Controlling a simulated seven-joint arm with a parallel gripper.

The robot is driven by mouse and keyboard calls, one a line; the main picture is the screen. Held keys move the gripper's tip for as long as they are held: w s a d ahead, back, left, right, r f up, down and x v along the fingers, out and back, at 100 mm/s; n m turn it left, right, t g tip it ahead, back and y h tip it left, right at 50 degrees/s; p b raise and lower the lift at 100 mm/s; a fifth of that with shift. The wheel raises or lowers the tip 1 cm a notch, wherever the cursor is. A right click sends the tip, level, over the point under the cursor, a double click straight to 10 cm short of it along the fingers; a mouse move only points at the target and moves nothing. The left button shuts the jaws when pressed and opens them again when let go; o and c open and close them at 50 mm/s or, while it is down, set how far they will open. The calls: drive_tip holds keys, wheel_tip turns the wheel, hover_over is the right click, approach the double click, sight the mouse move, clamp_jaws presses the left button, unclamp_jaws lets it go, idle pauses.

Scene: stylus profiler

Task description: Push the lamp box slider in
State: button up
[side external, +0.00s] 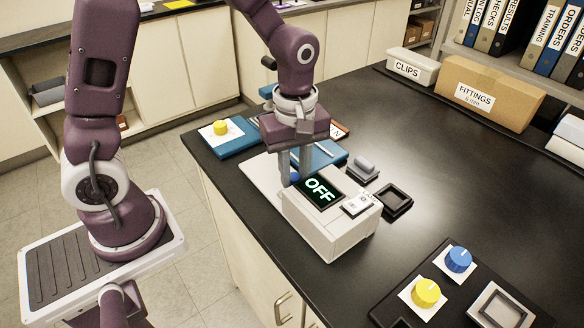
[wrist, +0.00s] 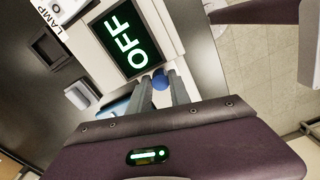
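The lamp box (side external: 325,238) is a white box on the black bench with a dark screen (side external: 319,191) reading "OFF" in pale green. In the wrist view its screen (wrist: 125,38) also reads "OFF", and a "LAMP" label shows at the upper left. A blue knob (side external: 295,178), apparently the slider's, is at the screen's left end; it also shows in the wrist view (wrist: 160,80). My gripper (side external: 294,176) points down there, its two fingers apart with the knob between their tips. Whether the fingers touch the knob is unclear; they partly hide it.
A grey-topped block (side external: 364,166) and a small black tray (side external: 391,202) stand right of the box. A panel with yellow (side external: 426,292) and blue (side external: 458,259) knobs is at front right. A fittings carton (side external: 490,92) stands at the back. The right-middle bench is clear.

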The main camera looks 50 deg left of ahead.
drive_tip(key=o, duration=0.4)
drive_tip(key=shift+d, duration=0.2)
wheel_tip(320, 180, up, 7)
drive_tip(key=shift+f, duration=0.2)
drive_tip(key=shift+r, duration=0.3)
drive_tip(key=shift+s+a+r, duration=0.1)
drive_tip(key=shift+r, duration=0.05)
drive_tip(key=s+a+r+m+t, duration=0.1)
drive_tip(key=s+r+m+t, duration=0.1)
drive_tip(key=s+r+m, duration=0.2)
drive_tip(key=s+a+r+m+t, duration=0.1)
drive_tip(key=s+r+m+t, duration=0.2)
drive_tip(key=s+m, duration=0.8)
drive_tip(key=shift+a+r+t, duration=0.15)
drive_tip(key=shift+r+t, duration=0.15)
drive_tip(key=shift+r, duration=0.35)
